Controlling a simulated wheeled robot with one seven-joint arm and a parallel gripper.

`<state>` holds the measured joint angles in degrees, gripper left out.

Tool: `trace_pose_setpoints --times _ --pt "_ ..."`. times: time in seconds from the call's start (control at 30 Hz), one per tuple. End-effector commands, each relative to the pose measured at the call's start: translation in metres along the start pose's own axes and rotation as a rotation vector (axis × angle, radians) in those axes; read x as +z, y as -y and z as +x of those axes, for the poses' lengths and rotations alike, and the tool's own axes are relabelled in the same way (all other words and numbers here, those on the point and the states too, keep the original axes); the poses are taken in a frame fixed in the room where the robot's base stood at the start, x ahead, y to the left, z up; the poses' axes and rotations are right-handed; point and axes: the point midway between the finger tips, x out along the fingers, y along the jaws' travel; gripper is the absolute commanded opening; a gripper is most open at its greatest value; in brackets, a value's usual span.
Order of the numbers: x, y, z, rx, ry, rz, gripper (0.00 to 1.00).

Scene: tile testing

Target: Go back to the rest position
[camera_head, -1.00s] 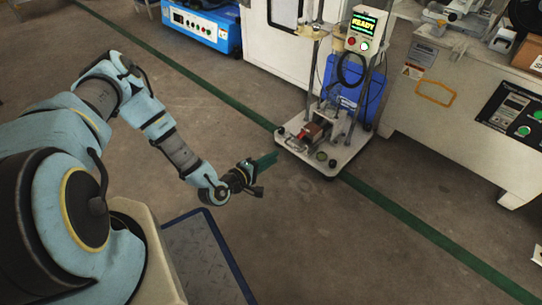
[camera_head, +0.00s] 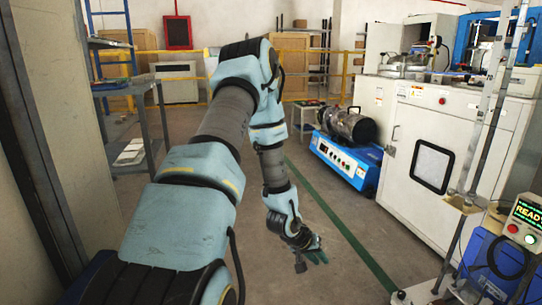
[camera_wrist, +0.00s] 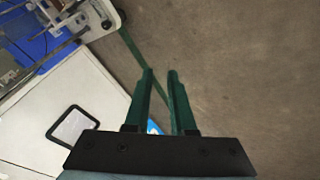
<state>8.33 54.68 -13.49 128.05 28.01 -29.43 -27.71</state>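My arm reaches forward and down across the middle of the head view. My gripper (camera_head: 318,257) hangs in free air above the floor (camera_head: 335,275), left of the machines. In the wrist view my gripper (camera_wrist: 160,75) shows two green fingers set apart with bare floor (camera_wrist: 225,60) between and beyond them. It is open and holds nothing.
A white cabinet machine (camera_head: 465,150) stands at right, with a blue machine (camera_head: 345,158) behind it. The test stand with a READY display (camera_head: 526,214) is at lower right. A shelf (camera_head: 140,120) stands at left. Open floor lies around the gripper, crossed by a green line (camera_head: 345,228).

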Motion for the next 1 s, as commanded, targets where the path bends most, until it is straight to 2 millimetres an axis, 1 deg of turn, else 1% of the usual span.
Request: trace_pose_setpoints --times 0.03,0.07,0.1,0.13,0.23,0.27,0.3,0.37,0.4,0.5,0.6,0.7,0.9,0.93,1.0 --pt "-0.014 0.008 -0.027 -0.058 0.000 0.020 0.23" --pt "-0.018 0.014 -0.041 -0.092 0.007 0.029 0.23" --pt "-0.023 0.021 -0.060 -0.136 0.017 0.038 0.23" --pt "-0.026 0.026 -0.075 -0.169 0.025 0.043 0.23" --pt "-0.033 0.040 -0.125 -0.268 0.053 0.049 0.23" --pt "-0.033 0.044 -0.141 -0.295 0.063 0.047 0.23" --pt "-0.034 0.047 -0.161 -0.328 0.076 0.043 0.23" --pt "-0.032 0.052 -0.192 -0.372 0.096 0.032 0.23" --pt "-0.029 0.053 -0.212 -0.397 0.111 0.022 0.23" --pt "-0.019 0.055 -0.255 -0.442 0.145 -0.005 0.23" --pt "-0.007 0.052 -0.288 -0.465 0.174 -0.032 0.23" --pt "0.004 0.048 -0.315 -0.475 0.197 -0.058 0.23" --pt "0.028 0.036 -0.357 -0.470 0.236 -0.106 0.23" --pt "0.030 0.033 -0.364 -0.468 0.241 -0.111 0.23" --pt "0.021 0.026 -0.377 -0.468 0.245 -0.107 0.23"
